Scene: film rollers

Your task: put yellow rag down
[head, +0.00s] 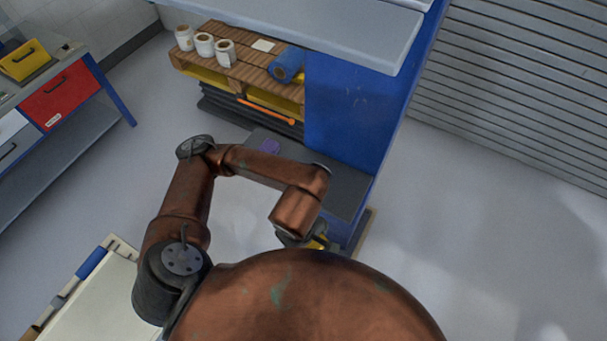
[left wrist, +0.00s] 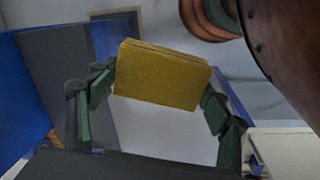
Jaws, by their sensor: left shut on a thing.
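The yellow rag (left wrist: 162,75) is a folded, flat block that spans the fingers of my left gripper (left wrist: 160,88) in the left wrist view. The gripper is shut on it, with green pads at its two sides. In the head view, my left gripper (head: 305,239) is beside the front end of a dark grey low surface (head: 343,190), and only a small yellow piece of the rag (head: 319,242) shows. My arm and body hide the rest. I cannot tell whether the rag touches anything below it. My right gripper is out of view.
A purple item (head: 270,146) lies on the low surface's far part. A blue panel (head: 345,110) rises alongside. A wooden pallet (head: 240,65) with white rolls and a blue roll stands behind. A workbench (head: 60,130) is at left; a white-topped unit (head: 95,300) is at lower left.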

